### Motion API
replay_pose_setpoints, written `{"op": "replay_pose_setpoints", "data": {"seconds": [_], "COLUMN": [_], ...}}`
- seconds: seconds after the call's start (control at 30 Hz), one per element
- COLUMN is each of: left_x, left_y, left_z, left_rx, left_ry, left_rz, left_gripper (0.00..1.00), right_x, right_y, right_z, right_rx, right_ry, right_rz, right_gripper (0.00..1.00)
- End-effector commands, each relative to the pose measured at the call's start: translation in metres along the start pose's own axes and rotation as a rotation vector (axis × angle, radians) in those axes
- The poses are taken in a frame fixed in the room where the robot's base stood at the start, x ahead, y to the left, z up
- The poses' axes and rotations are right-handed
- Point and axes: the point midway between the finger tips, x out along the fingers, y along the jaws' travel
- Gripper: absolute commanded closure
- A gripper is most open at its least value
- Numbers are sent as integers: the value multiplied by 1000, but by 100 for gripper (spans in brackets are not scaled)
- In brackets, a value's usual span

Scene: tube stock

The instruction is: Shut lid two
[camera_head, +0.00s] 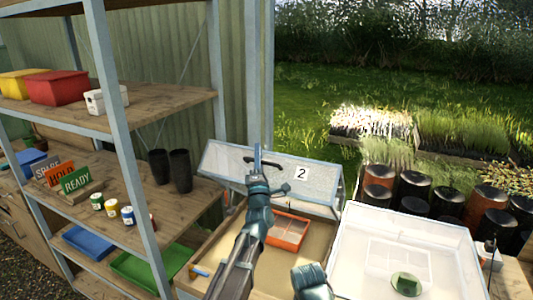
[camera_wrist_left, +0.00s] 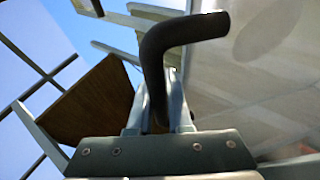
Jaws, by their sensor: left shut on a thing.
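Lid two (camera_head: 321,187), a clear pane in a pale frame with a "2" label (camera_head: 301,173), stands raised and tilted at the back of a wooden box (camera_head: 202,268). Its dark bar handle (camera_head: 275,164) shows on the near face. My left gripper (camera_head: 257,162) is at that handle and shut on it. In the left wrist view the black bent handle (camera_wrist_left: 183,33) runs down between my fingers (camera_wrist_left: 160,105). The arm hides part of the lid and box.
An orange tray (camera_head: 288,231) lies in the open box. A white-framed, clear-topped box (camera_head: 345,255) with a green round thing (camera_head: 406,284) stands to the right. Dark and brown pots (camera_head: 413,187) stand behind it. A shelf rack (camera_head: 120,130) stands close on the left.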

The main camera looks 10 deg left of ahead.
Motion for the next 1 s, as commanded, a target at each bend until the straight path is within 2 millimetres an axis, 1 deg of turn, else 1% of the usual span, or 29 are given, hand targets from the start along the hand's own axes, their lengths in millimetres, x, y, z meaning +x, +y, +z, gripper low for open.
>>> {"op": "replay_pose_setpoints", "data": {"seconds": [0.03,0.1,0.2,0.4,0.5,0.7,1.0], "left_x": [-20,-34,-51,-76,-85,-94,-96], "left_y": [-10,-10,-10,-12,-13,-14,-12], "left_z": [-8,-14,-21,-32,-35,-39,-40], "left_rx": [-8,-17,-25,-29,-28,-29,-28], "left_ry": [0,-1,-2,-3,-3,-3,-2], "left_rz": [17,40,58,67,68,68,70], "left_gripper": [100,100,100,100,100,100,100], "right_x": [23,36,49,68,74,80,81], "right_y": [-2,-3,-5,-6,-7,-8,-8], "right_z": [-1,-2,-3,-4,-4,-5,-5], "right_rx": [0,0,1,1,1,1,1], "right_ry": [0,0,0,0,0,0,0], "right_rz": [0,0,0,0,0,0,0], "right_gripper": [50,50,50,50,50,50,50]}}
